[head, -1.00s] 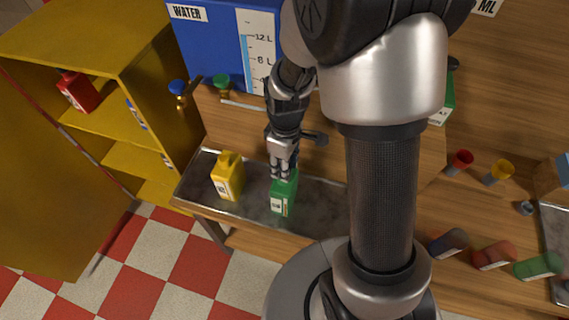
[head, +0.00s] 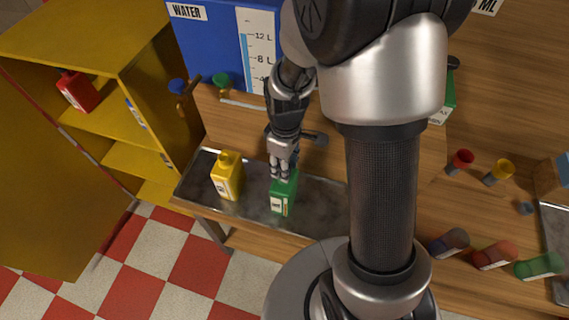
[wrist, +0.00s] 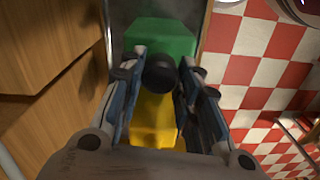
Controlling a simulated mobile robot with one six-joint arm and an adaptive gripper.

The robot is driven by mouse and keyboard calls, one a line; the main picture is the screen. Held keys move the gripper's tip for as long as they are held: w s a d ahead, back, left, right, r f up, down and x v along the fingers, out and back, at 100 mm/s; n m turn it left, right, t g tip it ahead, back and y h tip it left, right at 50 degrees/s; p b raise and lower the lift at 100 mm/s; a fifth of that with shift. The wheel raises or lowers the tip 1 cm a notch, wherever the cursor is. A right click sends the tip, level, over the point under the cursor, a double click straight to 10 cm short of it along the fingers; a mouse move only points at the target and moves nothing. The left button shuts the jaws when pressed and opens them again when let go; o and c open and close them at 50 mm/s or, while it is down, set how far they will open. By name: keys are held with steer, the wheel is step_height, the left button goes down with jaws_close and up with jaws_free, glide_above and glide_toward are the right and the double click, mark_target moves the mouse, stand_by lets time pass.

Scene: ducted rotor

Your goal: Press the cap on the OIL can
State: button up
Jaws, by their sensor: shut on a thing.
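A green can (head: 283,199) stands upright on the grey metal tray, and it shows at the top of the wrist view (wrist: 160,42). My gripper (head: 283,175) is right over its top, shut on a black cap (wrist: 159,71) between its fingertips. Whether the cap touches the can's neck is hidden by the fingers. A yellow can (head: 227,177) stands upright to the left, apart from the green one. It shows in the lower part of the wrist view (wrist: 154,117). The labels are too small to read, so I cannot tell which can is OIL.
The metal tray (head: 325,205) has free room right of the green can. A blue WATER tank (head: 212,42) stands behind. A yellow shelf (head: 105,38) with a red can (head: 77,91) is at left. Coloured cups, including a red one (head: 461,160), are at right.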

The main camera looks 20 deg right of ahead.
stand_by(0.4)
steer(key=o, duration=0.8)
steer(key=o, duration=0.5)
steer(key=shift+c, duration=0.2)
steer(key=shift+r+p, duration=2.7)
steer(key=shift+r, duration=0.8)
steer(key=shift+c, duration=0.4)
